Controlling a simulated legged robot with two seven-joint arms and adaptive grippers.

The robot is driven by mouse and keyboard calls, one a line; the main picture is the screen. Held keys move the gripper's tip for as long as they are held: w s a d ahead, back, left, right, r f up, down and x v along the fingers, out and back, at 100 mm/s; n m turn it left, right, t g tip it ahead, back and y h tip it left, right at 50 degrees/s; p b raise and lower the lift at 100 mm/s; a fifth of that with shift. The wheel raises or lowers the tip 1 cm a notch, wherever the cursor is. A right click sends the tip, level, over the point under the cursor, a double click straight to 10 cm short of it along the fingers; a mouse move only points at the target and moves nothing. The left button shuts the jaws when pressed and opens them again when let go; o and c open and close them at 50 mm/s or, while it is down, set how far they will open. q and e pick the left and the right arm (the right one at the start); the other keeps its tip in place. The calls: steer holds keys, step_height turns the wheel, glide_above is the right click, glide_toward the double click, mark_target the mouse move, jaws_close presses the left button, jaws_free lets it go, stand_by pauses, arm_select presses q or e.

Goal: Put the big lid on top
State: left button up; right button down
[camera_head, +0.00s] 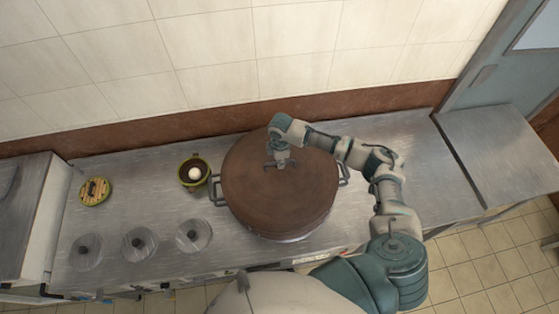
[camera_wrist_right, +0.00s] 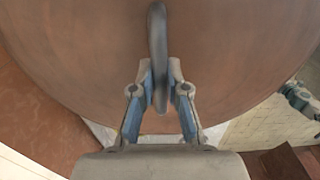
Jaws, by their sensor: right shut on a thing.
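The big lid (camera_head: 260,200) is a wide brown disc over the big metal stockpot (camera_head: 288,239). The pot's side handles (camera_head: 216,190) show left and right of the lid, and a strip of its wall shows below the front edge. My right gripper (camera_head: 281,162) is above the lid's upper middle and is shut on its handle. In the right wrist view the two fingers (camera_wrist_right: 161,75) close around the dark upright lid handle (camera_wrist_right: 158,35). I cannot tell whether the lid touches the pot rim all round. My left gripper is not in view.
A small green pot (camera_head: 184,184) with a white round thing inside stands left of the stockpot. A yellow-green round lid (camera_head: 95,191) lies farther left. Several round metal covers (camera_head: 138,243) line the counter front. Bare counter (camera_head: 430,190) lies to the right; a tiled wall stands behind.

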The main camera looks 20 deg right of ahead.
steer(key=shift+f, duration=0.4)
stand_by(0.4)
steer(key=c, duration=1.5)
jaws_free()
steer(key=shift+o, duration=0.2)
steer(key=shift+a, duration=0.1)
step_height(320, 180, up, 3)
steer(key=p, duration=0.3)
steer(key=shift+r, duration=3.95)
steer(key=shift+s, duration=0.1)
